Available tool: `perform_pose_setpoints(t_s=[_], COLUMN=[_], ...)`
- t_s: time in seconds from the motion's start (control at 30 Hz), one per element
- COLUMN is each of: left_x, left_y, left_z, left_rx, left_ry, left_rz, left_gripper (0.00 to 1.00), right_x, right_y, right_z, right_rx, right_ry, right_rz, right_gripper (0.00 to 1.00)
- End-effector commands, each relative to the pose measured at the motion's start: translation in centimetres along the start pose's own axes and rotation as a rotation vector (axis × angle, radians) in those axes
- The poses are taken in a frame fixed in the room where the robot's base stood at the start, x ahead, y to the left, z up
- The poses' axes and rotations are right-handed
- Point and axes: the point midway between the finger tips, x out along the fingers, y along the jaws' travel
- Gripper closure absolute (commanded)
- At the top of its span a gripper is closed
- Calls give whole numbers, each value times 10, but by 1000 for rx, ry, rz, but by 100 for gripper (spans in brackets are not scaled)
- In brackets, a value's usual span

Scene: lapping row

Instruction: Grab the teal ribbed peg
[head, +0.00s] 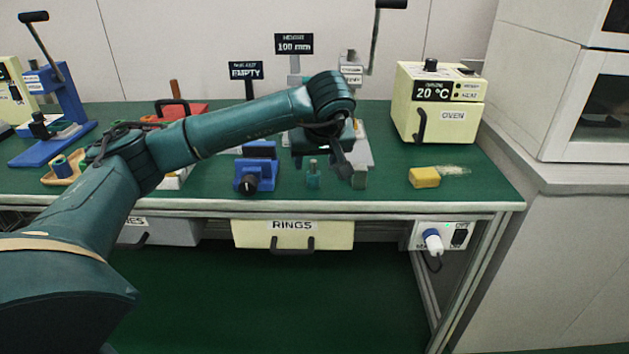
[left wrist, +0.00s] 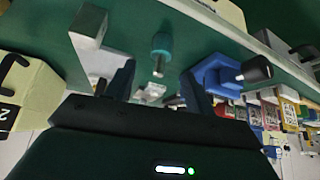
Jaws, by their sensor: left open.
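The teal ribbed peg (head: 313,178) stands on the green bench top near its front edge, just right of a blue vise. In the left wrist view the peg (left wrist: 161,45) shows a teal ribbed part and a paler metal stem. My left gripper (head: 322,165) is open and empty, close to the peg in the head view. In the left wrist view the peg lies beyond the gap between the two dark fingertips (left wrist: 157,78), not visibly touching either. My right gripper is not in view.
The blue vise (head: 255,172) stands left of the peg, and a grey metal stand (head: 359,178) close on its right. A yellow block (head: 424,177) and the cream oven (head: 438,108) are further right. The cream rings drawer (head: 292,237) hangs below the bench edge.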

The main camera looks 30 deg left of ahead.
Motion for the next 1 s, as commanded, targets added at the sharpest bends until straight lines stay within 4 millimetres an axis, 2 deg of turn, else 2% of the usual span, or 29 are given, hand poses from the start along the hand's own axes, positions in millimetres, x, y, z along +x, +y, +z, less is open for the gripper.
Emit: perform_pose_setpoints(t_s=[0.17,0.3,0.5,0.77,1.0], left_x=[13,34,58,60,60], left_y=[0,-1,-1,-1,-1], left_z=[1,2,1,1,1], left_rx=[1,-1,0,1,1], left_ry=[-1,-3,-2,-1,-1], left_rz=[0,-1,2,3,3], left_gripper=[46,46,46,46,64], right_x=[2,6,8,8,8], right_y=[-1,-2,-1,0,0], right_z=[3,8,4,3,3], right_rx=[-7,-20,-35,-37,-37], right_ry=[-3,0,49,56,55], right_rz=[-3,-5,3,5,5], right_gripper=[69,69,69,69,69])
